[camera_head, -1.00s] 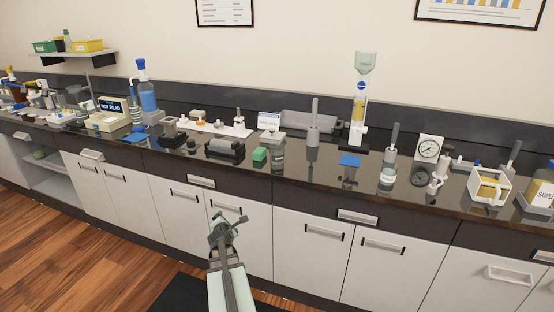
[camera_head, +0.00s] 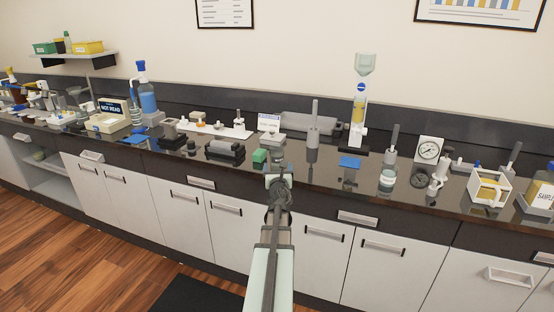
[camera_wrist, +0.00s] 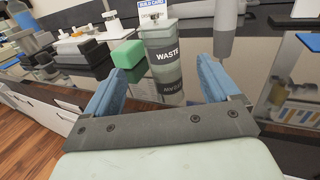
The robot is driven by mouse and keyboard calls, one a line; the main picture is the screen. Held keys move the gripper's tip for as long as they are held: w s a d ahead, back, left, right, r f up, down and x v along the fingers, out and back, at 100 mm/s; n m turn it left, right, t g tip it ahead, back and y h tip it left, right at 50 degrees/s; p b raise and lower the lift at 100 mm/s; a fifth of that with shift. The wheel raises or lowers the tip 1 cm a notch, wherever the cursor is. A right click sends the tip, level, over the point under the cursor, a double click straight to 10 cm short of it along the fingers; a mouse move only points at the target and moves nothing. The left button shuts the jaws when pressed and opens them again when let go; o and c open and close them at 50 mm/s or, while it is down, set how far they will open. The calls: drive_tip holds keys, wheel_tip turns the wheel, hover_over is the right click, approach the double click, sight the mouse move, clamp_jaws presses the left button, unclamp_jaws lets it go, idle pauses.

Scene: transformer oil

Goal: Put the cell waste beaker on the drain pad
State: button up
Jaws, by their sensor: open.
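The waste beaker (camera_wrist: 163,54) is a grey-green cylinder labelled WASTE, standing upright on the dark bench near its front edge; in the head view (camera_head: 278,156) it is partly hidden by my arm. My gripper (camera_wrist: 160,75) is open and empty, its two blue fingers pointing at the beaker, which shows between them and beyond; I cannot tell whether the tips reach around it. In the head view my gripper (camera_head: 278,181) is at the bench front. A flat blue pad (camera_head: 350,161) lies to the right, empty; another blue pad (camera_head: 135,140) lies farther left. I cannot tell which is the drain pad.
A green block (camera_wrist: 127,54) stands close to the beaker's left. A grey cylinder on a base (camera_head: 313,137) stands behind right. A dark device (camera_head: 225,150) lies left. A small jar (camera_head: 387,178) stands right of the near blue pad. Bench between beaker and pad is clear.

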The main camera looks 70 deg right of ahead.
sight(277, 156)
drive_tip(key=x, duration=1.2)
drive_tip(key=shift+d, duration=0.35)
drive_tip(key=shift+c, duration=0.3)
drive_tip(key=c, duration=1.1)
drive_tip(key=shift+r, duration=0.1)
drive_tip(key=shift+c, duration=0.2)
wheel_tip(277, 156, up, 10)
